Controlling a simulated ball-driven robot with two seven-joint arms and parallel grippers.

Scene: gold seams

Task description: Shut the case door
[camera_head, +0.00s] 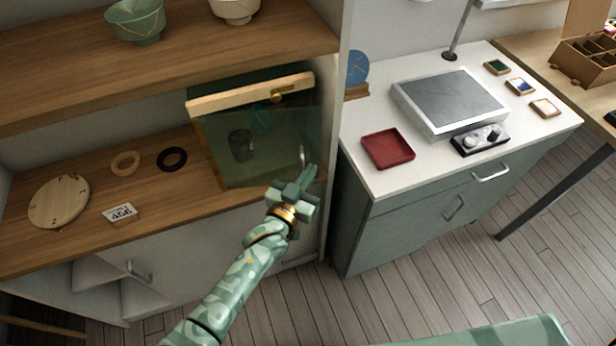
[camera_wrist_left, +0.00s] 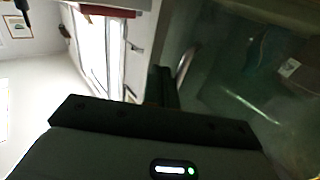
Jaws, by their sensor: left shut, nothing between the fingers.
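The glass case (camera_head: 222,165), green-tinted with a pale wooden bar along its top, stands on the wooden shelf at the right end of the cabinet. A dark cup and a teal piece show dimly through its glass. A slim metal handle (camera_head: 302,156) shows near its right side, and also in the left wrist view (camera_wrist_left: 187,62). My left gripper (camera_head: 305,180) is shut and empty, just below this handle at the case's front right. Its dark fingers (camera_wrist_left: 162,87) show beside the handle in the wrist view; contact is unclear. I cannot tell how far the door stands open.
A white-topped counter to the right holds a red tray (camera_head: 388,149) and a grey slab (camera_head: 449,98). The cabinet's side wall stands close right of my gripper.

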